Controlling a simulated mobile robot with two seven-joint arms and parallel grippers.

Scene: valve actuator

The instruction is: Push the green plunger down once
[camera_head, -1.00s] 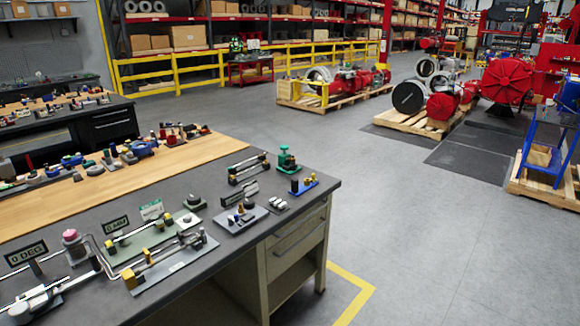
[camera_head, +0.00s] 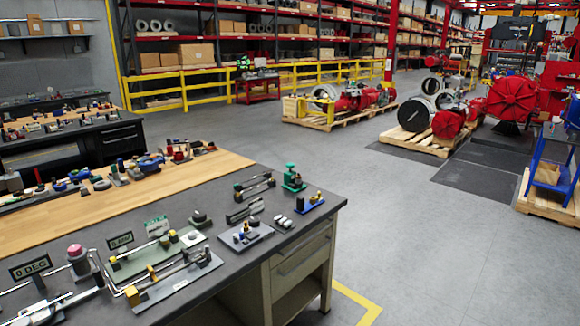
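The green plunger (camera_head: 291,169) stands upright on a small green base near the far right corner of the dark grey bench top (camera_head: 325,207). It has a green knob on top and looks raised, though it is small in the view. Nothing touches it. Neither of my grippers shows in the head view.
A blue plate (camera_head: 311,206) with small fittings sits just right of the plunger. Rod assemblies (camera_head: 254,186) lie to its left, and a grey plate (camera_head: 245,236) with fittings is nearer. Open floor (camera_head: 420,240) lies right of the bench.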

